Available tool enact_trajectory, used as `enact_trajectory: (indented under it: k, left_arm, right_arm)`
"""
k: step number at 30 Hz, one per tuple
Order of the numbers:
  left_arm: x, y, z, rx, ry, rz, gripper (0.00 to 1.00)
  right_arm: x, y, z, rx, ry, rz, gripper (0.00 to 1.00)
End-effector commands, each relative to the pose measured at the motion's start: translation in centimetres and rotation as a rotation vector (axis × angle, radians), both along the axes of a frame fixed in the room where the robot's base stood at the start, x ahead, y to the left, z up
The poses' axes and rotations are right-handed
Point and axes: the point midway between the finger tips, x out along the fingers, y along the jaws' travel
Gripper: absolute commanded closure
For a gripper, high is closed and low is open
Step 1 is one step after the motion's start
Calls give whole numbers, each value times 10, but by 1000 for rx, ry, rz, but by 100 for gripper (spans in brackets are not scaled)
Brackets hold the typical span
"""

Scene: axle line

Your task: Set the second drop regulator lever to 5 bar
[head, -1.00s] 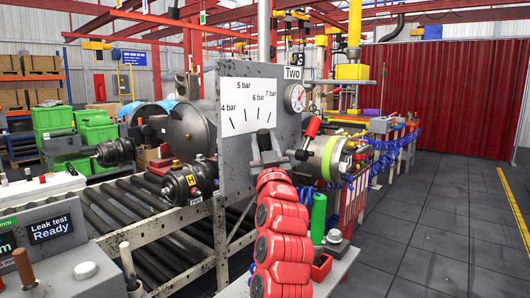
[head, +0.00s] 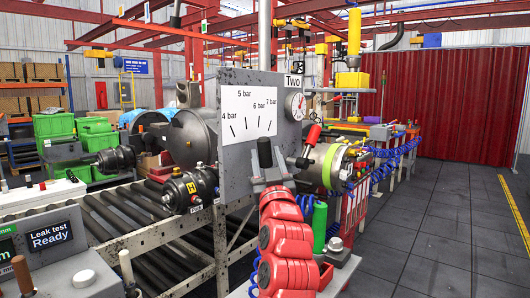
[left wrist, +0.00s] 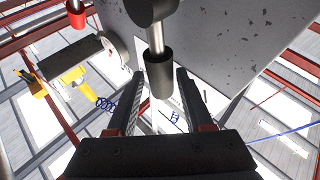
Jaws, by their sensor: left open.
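The second drop panel (head: 237,178), with a sign "Two", carries a white scale (head: 248,112) marked 4 to 7 bar. The black-gripped regulator lever (head: 265,152) shows just below the right part of the scale; its exact setting cannot be told. My left gripper (head: 272,182) is open at the lever, its fingers partly hidden by the arm. In the left wrist view, the lever's black grip (left wrist: 158,75) on a metal rod shows between the two spread fingertips; contact with either finger is not visible. My right gripper is not in view.
A round gauge (head: 296,105) sits on the panel's right part. A red-handled lever (head: 312,136) sticks out close to the right of my gripper. A green cylinder (head: 320,222) stands right of my arm. Rollers (head: 110,215) lie left; the floor is open at right.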

Motion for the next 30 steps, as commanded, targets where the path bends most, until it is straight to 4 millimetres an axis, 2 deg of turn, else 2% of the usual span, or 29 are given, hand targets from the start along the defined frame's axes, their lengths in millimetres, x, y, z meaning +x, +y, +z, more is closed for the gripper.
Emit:
enact_trajectory:
  k: [12,16,22,30]
  left_arm:
    - [-90,-20,-45,-1,-3,-6,49]
    - [-113,-24,-55,-1,-6,-5,49]
    - [-129,-27,-64,0,0,-1,49]
    - [-132,-27,-65,-1,-2,0,49]
  right_arm:
    - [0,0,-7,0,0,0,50]
    - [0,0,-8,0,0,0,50]
    - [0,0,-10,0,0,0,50]
    - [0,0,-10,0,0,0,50]
